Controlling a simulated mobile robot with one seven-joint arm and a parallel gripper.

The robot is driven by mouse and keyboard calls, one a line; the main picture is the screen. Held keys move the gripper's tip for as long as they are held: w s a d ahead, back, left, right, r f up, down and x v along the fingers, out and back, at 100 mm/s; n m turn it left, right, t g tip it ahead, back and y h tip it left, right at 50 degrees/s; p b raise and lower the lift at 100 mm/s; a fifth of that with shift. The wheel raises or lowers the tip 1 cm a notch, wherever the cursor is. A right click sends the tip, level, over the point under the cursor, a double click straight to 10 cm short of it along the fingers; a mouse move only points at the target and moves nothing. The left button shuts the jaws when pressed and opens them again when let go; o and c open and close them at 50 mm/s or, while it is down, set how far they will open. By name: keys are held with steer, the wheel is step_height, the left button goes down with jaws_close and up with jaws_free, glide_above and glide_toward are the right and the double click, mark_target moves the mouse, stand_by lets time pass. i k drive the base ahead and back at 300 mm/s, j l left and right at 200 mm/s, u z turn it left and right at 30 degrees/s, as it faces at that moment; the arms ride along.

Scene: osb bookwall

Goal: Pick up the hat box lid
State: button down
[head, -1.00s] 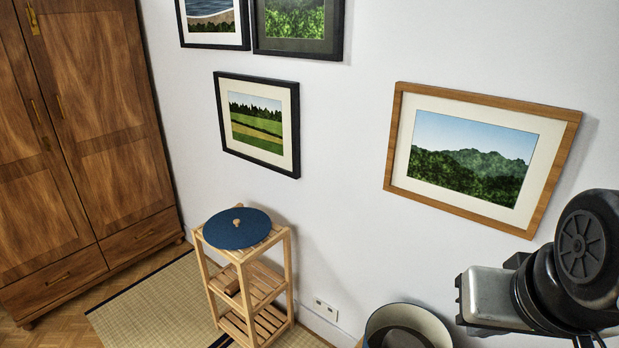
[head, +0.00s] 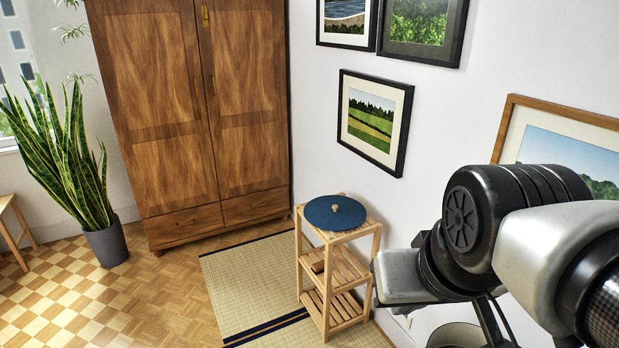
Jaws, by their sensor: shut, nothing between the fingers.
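The hat box lid (head: 335,213) is a flat, round, dark blue disc with a small wooden knob in its middle. It lies on the top of a slim wooden shelf stand (head: 341,288), knob up, and reaches a little past the stand's front and left edges. My arm comes in from the right, in front of the wall and to the right of the stand. Its black and silver links show, but the fingertips of my gripper do not show. Nothing of my arm touches the lid.
An open, round, pale container (head: 452,336) is cut off at the bottom edge, below my arm. A wooden wardrobe (head: 207,120) and potted plant (head: 105,246) stand at the back left. Framed pictures (head: 374,122) hang on the wall. The mat (head: 245,272) left of the stand is clear.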

mark_target(331, 213)
steer(key=i+j+u, duration=0.2)
steer(key=i, duration=0.15)
steer(key=i+u, duration=0.15)
steer(key=i, duration=0.15)
steer(key=i+j+z, duration=0.1)
steer(key=i, duration=0.35)
steer(key=i+j+z, duration=0.15)
steer(key=i, duration=0.3)
steer(key=i+j+z, duration=0.1)
steer(key=i+j, duration=0.2)
steer(key=i, duration=0.15)
steer(key=i+j+z, duration=0.1)
steer(key=z, duration=0.25)
steer(key=i+j+z, duration=0.2)
steer(key=z, duration=0.15)
steer(key=i+j+z, duration=0.2)
steer(key=z, duration=0.15)
